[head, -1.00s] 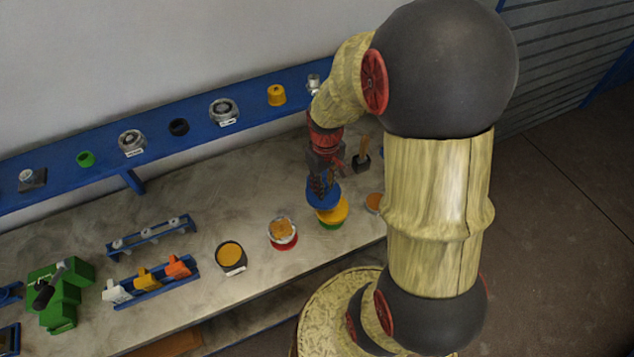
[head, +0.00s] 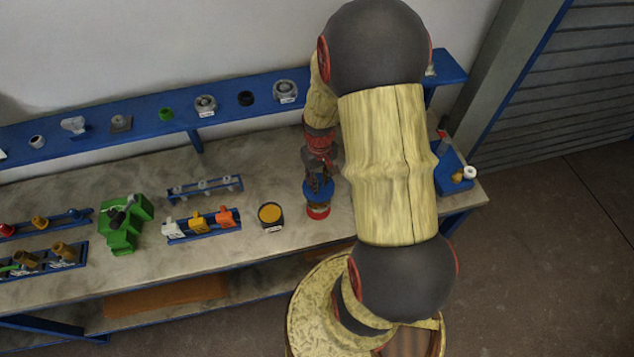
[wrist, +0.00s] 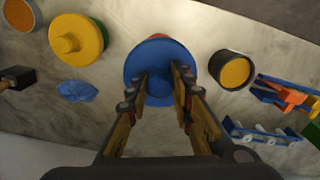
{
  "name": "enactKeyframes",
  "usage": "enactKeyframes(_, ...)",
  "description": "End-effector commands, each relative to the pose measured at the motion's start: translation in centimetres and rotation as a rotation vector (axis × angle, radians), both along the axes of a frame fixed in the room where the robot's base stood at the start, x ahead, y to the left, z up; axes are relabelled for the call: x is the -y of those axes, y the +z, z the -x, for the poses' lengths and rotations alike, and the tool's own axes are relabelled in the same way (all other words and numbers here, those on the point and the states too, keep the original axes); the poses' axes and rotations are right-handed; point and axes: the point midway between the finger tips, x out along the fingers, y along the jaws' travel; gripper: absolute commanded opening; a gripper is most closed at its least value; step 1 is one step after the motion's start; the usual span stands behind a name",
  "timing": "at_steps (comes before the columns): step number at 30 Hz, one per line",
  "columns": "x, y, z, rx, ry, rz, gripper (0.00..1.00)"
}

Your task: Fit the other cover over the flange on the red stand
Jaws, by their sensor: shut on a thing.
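My gripper (wrist: 182,75) is shut on the blue cover (wrist: 152,88), a round disc with a raised knob. In the head view the blue cover (head: 318,188) is right over the red stand (head: 318,213), with a thin pale band between them. In the wrist view a red edge of the stand (wrist: 186,47) shows past the cover. The cover hides the flange's top, and I cannot tell whether it touches the flange. The other cover, yellow (wrist: 75,38), is on a green stand (wrist: 102,30), left in the wrist view.
A dark cup with an orange-yellow top (head: 270,214) stands close to the left of the red stand. A blue rack with colored valves (head: 200,224) is further left. A crumpled blue cloth (wrist: 77,91) lies by the yellow cover. A blue shelf (head: 225,106) runs behind.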

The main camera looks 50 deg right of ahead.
Motion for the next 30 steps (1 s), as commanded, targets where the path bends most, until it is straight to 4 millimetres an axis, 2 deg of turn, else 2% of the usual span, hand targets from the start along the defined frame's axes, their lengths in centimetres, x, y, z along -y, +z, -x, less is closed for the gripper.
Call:
enactKeyframes(16, 0.2, -0.3, -0.3, 0.0, -0.011, 0.0, 0.0)
enactKeyframes(30, 0.2, -3.6, -0.3, -0.001, -0.011, 0.0, 0.0)
